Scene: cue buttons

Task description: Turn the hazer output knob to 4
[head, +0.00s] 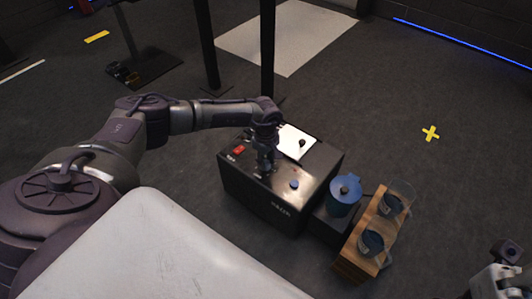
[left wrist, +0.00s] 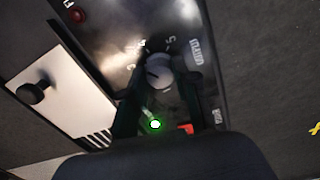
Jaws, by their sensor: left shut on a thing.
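The hazer (head: 262,199) is a black box on the floor, with a glossy top panel. My left gripper (head: 266,170) reaches down onto that panel from above. In the left wrist view its dark fingers (left wrist: 158,80) stand on either side of the grey round output knob (left wrist: 158,70), shut on it. Numbers ring the knob; a 5 is readable beside it, the others are blurred or covered. I cannot read which number its pointer faces.
A green light (left wrist: 155,124) glows near the knob, beside a red switch (left wrist: 187,128). A blue pot (head: 344,192) and a wooden stand (head: 352,262) with glass mugs adjoin the hazer.

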